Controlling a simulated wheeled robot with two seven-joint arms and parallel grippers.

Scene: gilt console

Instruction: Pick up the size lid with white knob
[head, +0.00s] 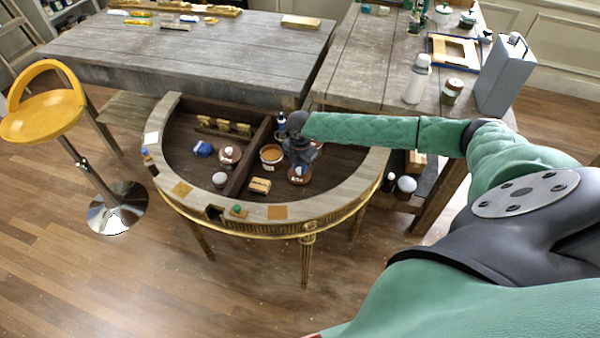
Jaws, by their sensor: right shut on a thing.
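My right gripper (298,160) reaches in from the right over the well of the half-round gilt console (292,228). It points down and is shut on a reddish-brown lid with white marks (298,176), at the front right of the well. The gripper hides the top of this lid, so its knob cannot be made out. An open amber-filled pot (271,155) stands just left of the gripper. Another reddish-brown piece with a pale knob (229,155) sits in the left part of the well. My left gripper is not in view.
A dark divider (249,158) splits the well. A white ball (220,180), a blue item (202,148) and a small wooden block (260,186) lie near. Grey worktables (200,52) stand behind; a yellow stool (42,110) stands left. The floor in front is clear.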

